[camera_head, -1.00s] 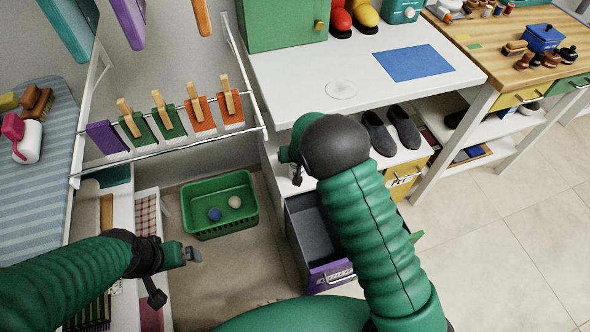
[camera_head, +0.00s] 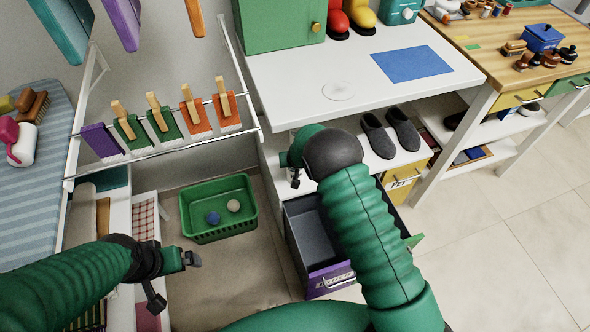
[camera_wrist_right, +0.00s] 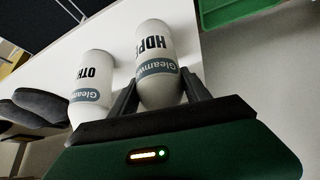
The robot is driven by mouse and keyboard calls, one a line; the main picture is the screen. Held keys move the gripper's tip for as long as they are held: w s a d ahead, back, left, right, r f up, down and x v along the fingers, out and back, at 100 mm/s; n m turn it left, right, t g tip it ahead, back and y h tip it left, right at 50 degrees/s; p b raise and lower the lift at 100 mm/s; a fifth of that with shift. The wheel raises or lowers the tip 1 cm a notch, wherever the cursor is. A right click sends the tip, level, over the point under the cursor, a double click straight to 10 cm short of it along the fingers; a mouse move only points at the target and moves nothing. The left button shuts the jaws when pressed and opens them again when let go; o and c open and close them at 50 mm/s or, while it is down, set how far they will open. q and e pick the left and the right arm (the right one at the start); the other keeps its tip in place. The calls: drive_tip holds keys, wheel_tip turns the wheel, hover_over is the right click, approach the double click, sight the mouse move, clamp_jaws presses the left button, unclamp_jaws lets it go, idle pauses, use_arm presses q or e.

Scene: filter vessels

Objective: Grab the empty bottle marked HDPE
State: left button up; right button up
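A white bottle marked HDPE (camera_wrist_right: 152,42), with a grey-blue label band, shows in the right wrist view. My right gripper (camera_wrist_right: 160,85) has one finger on each side of this bottle. The fingers look very close to its sides; I cannot tell whether they press on it. A second white bottle, marked OTH (camera_wrist_right: 92,80), stands just left of it, outside the fingers.
A green basket (camera_head: 205,232) with two balls sits left of an open grey bin (camera_head: 310,238) with a purple front. The white table (camera_head: 290,85) is above my right gripper. Grey slippers (camera_head: 390,135) lie on the shelf to its right. A yellow drawer (camera_head: 400,180) is below them.

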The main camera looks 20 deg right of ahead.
drive_tip(key=c, duration=0.9)
clamp_jaws()
drive_tip(key=shift+r, duration=0.1)
